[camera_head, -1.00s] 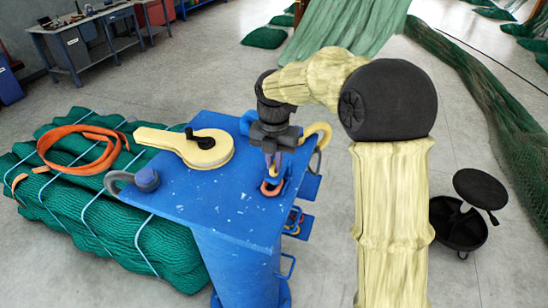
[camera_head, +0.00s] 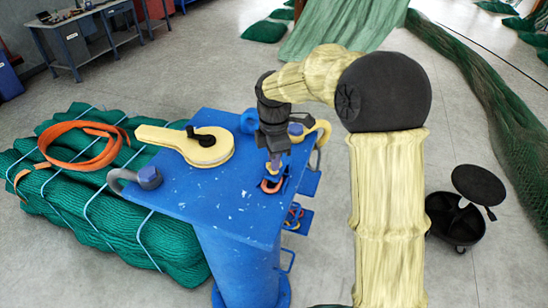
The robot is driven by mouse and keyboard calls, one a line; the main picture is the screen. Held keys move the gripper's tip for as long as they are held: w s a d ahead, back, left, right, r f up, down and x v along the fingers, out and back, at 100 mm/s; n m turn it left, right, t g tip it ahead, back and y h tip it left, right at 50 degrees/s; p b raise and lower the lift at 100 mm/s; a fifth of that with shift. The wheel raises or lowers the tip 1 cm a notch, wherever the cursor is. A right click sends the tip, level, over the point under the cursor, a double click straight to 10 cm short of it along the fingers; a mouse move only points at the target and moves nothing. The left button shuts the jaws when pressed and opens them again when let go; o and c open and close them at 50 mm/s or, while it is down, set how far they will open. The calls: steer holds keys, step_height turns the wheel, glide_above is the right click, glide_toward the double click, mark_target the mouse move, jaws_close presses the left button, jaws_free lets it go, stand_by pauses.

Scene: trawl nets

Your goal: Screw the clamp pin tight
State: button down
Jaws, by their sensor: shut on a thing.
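My gripper (camera_head: 274,155) points down over the right part of a blue pedestal top (camera_head: 215,212). It is shut on the small upper end of the clamp pin (camera_head: 274,168), which the fingers largely hide. Below it a small orange clamp (camera_head: 271,186) lies at the blue top, near its right edge. The pin looks roughly upright over the clamp. Its thread and how deep it sits cannot be made out.
A pale yellow lever-like tool (camera_head: 190,146) lies on the blue top. Green netting (camera_head: 150,225) with an orange strap (camera_head: 80,150) lies left. A black stool (camera_head: 478,185) stands right.

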steer(key=m, duration=0.5)
steer(key=shift+w+r+m, duration=0.1)
steer(key=shift+r+m, duration=0.1)
steer(key=shift+m, duration=0.1)
steer(key=m, duration=1.6)
steer(key=shift+p, duration=0.35)
steer(key=m+p, duration=0.1)
steer(key=m, duration=0.5)
steer(key=shift+r+m, duration=0.1)
steer(key=shift+m, duration=0.2)
steer(key=m+p, duration=0.1)
steer(key=m, duration=0.5)
steer(key=shift+p, duration=0.35)
steer(key=m+p, duration=0.2)
steer(key=m, duration=0.3)
steer(key=shift+r, duration=0.1)
steer(key=m+p, duration=0.2)
steer(key=m, duration=0.2)
steer(key=shift+w, duration=0.1)
steer(key=shift+m, duration=0.3)
